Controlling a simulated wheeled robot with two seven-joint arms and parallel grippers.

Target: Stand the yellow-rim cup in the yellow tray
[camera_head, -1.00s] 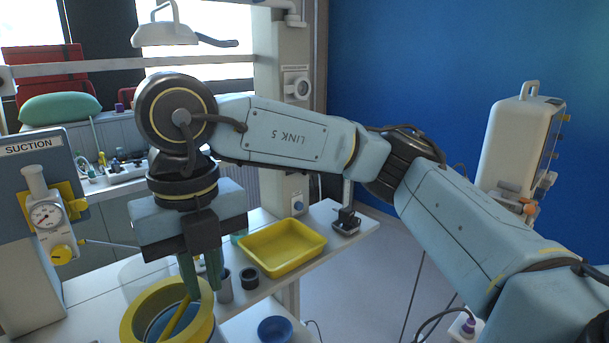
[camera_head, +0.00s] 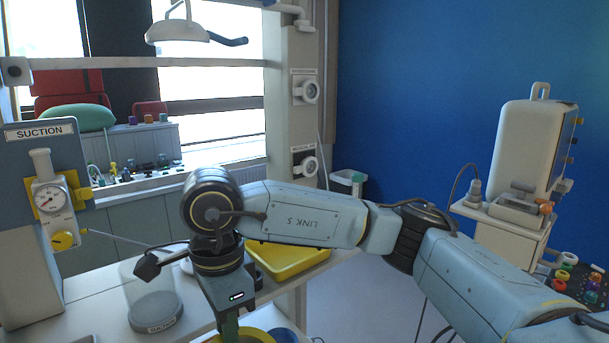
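The yellow tray (camera_head: 300,268) lies on the white counter behind my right forearm, which hides part of its far side. My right gripper (camera_head: 228,328) comes in from the right and points down, left of and nearer than the tray. The yellow rim of the cup (camera_head: 258,335) shows at the bottom edge, right at the gripper's lower end. The rest of the cup is out of frame. The fingertips are cut off or hidden, so I cannot tell whether they grip the rim. My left gripper is not in view.
A clear suction canister (camera_head: 155,302) stands on the counter left of the gripper. The suction unit (camera_head: 42,190) stands at far left. Open floor lies right of the counter.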

